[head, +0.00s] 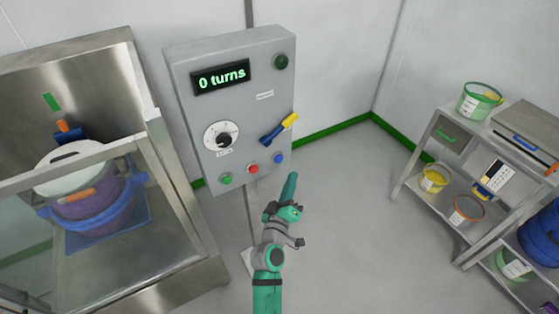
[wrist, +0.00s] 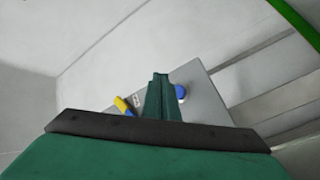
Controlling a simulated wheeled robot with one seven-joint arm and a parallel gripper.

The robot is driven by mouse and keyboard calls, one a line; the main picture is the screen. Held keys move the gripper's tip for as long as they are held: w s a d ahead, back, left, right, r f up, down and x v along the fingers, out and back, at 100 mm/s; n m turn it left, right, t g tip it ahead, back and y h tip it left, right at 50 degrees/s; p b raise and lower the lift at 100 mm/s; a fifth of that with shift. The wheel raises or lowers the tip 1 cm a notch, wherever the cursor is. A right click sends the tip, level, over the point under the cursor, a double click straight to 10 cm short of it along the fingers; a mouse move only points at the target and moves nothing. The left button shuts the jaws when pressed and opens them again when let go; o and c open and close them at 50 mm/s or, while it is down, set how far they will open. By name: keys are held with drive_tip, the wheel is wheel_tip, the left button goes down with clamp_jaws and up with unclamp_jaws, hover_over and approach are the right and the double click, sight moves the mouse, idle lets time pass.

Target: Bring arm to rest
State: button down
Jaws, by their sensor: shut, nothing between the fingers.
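My arm, green and grey, rises from the bottom middle of the head view. My gripper (head: 290,183) is shut and empty, its fingertips pointing up just below the lower right corner of the grey control box. In the wrist view my gripper (wrist: 160,85) shows its fingers together in front of part of the box. The control box (head: 238,105) has a display reading "0 turns", a dial, a lever with a yellow end (head: 280,129), and green, red and blue buttons. The blue button (wrist: 181,92) shows right beside the fingers in the wrist view. I cannot tell the exact gap.
A steel cabinet with a clear front (head: 165,215) stands at left, holding a purple and blue vessel (head: 90,205). A steel shelf rack (head: 415,170) with several tubs and a scanner-like device stands at right. The floor (head: 345,220) between them is clear.

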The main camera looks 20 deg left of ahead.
idle(0.5)
drive_tip(key=s+d+f+m+g, duration=0.15)
drive_tip(key=s+d+f, duration=0.35)
drive_tip(key=s, duration=0.6)
drive_tip(key=s+d+f+m+g, duration=0.1)
drive_tip(key=s+d+f+m, duration=0.4)
drive_tip(key=s, duration=0.6)
drive_tip(key=s+d+r+m, duration=0.1)
drive_tip(key=s+d, duration=0.2)
drive_tip(key=s, duration=0.4)
drive_tip(key=s+d+r+m+h, duration=0.1)
drive_tip(key=s+d+r+m, duration=0.1)
drive_tip(key=s, duration=0.5)
drive_tip(key=s+d+r+m+h, duration=0.1)
drive_tip(key=s+d+r, duration=0.1)
drive_tip(key=s, duration=0.5)
drive_tip(key=shift+d+r+g, duration=0.25)
drive_tip(key=shift+d+g, duration=0.1)
drive_tip(key=shift+d, duration=0.5)
drive_tip(key=shift+w+m, duration=0.1)
drive_tip(key=shift+m, duration=0.15)
